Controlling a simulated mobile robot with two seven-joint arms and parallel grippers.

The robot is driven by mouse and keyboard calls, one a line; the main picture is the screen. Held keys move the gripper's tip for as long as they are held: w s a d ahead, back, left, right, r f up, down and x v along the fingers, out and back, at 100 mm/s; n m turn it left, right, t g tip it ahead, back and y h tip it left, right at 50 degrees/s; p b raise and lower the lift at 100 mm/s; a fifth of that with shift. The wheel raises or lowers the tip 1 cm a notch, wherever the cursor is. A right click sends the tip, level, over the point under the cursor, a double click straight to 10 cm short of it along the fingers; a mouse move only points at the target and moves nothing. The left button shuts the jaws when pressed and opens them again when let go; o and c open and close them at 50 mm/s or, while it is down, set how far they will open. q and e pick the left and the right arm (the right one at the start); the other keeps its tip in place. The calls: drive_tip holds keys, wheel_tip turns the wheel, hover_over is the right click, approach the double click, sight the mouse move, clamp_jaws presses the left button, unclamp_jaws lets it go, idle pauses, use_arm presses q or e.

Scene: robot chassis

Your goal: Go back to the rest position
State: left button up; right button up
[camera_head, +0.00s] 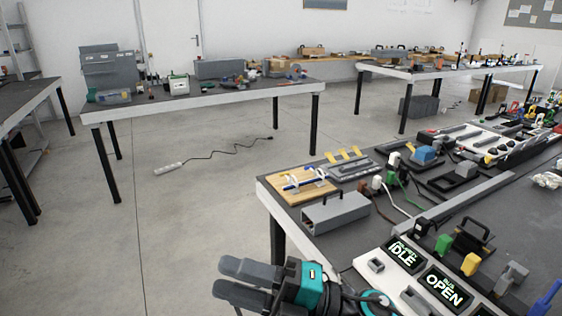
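My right gripper (228,278) shows at the bottom middle of the head view, dark with a teal band at its wrist. Its two dark fingers point left, with a gap between them and nothing seen held. It is over the floor, just left of the near corner of the workbench (425,215). My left gripper is out of view.
The workbench on the right holds a grey box (336,212), a wooden board (303,185), and a white panel with screens reading IDLE (403,254) and OPEN (445,289). A power strip (168,169) lies on the floor. Open floor stretches left, before another table (205,98).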

drive_tip(key=w+d+f+m+t+h+p, duration=0.1)
drive_tip(key=w+d+f+m+t+h, duration=0.1)
drive_tip(key=d+f+m+t+h, duration=0.65)
drive_tip(key=w+d+f+m+t+h+p, duration=0.15)
drive_tip(key=w+d+m+t+h, duration=0.3)
drive_tip(key=m, duration=0.95)
drive_tip(key=s+d+f+m+g+h, duration=0.2)
drive_tip(key=s+d+f+m+h, duration=0.1)
drive_tip(key=s+d+f+m, duration=0.1)
drive_tip(key=s+d+f+m+g+h, duration=0.2)
drive_tip(key=s+d+f+m, duration=0.2)
drive_tip(key=s+f, duration=0.5)
wheel_tip(320, 180, down, 2)
drive_tip(key=d, duration=0.2)
drive_tip(key=shift+d+f+g+h, duration=0.2)
drive_tip(key=shift+d+g+h, duration=0.1)
drive_tip(key=shift+g+h, duration=0.1)
